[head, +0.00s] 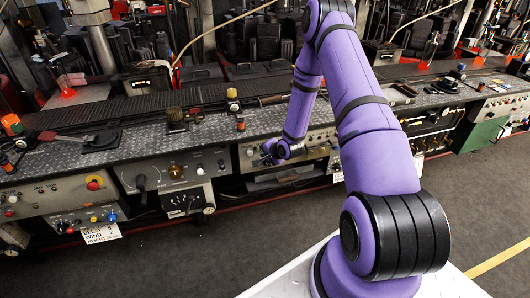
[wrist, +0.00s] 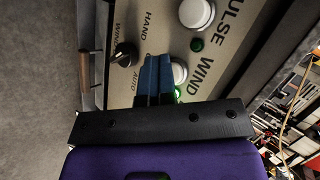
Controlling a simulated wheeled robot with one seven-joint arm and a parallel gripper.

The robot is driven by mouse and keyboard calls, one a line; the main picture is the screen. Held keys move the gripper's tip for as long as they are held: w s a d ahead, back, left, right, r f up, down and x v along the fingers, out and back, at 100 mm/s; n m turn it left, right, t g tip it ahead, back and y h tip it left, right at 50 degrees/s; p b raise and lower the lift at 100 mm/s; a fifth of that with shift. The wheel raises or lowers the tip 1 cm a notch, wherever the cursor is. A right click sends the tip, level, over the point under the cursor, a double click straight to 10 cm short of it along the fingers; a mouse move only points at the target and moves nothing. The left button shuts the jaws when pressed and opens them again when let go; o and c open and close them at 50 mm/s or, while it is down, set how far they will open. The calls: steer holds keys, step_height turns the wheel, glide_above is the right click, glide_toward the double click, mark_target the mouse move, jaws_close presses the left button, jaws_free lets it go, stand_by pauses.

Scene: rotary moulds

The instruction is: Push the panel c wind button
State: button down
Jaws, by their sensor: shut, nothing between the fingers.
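In the wrist view a grey panel (wrist: 224,40) bears a white round button (wrist: 181,73) beside the printed word WIND. My gripper (wrist: 154,58) has its blue fingers together, just left of this button. The fingers hide part of the panel, and I cannot tell whether they touch it. In the head view my gripper (head: 267,157) is at the front of a grey control panel (head: 318,143) under the bench top. The button itself is too small to make out there. No letter marking the panel as c is readable.
A second white button (wrist: 196,12) sits by the word ending in ULSE. A black selector knob (wrist: 126,54) is left of my fingers, near HAND and AUTO. The metal bench top (head: 140,140) overhangs the panels; the floor (head: 190,255) in front is clear.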

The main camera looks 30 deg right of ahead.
steer(key=shift+s+a, duration=0.25)
steer(key=shift+s, duration=0.7)
steer(key=shift+s+a, duration=0.3)
steer(key=shift+s, duration=0.65)
steer(key=shift+s+a, duration=0.25)
steer(key=shift+s, duration=0.7)
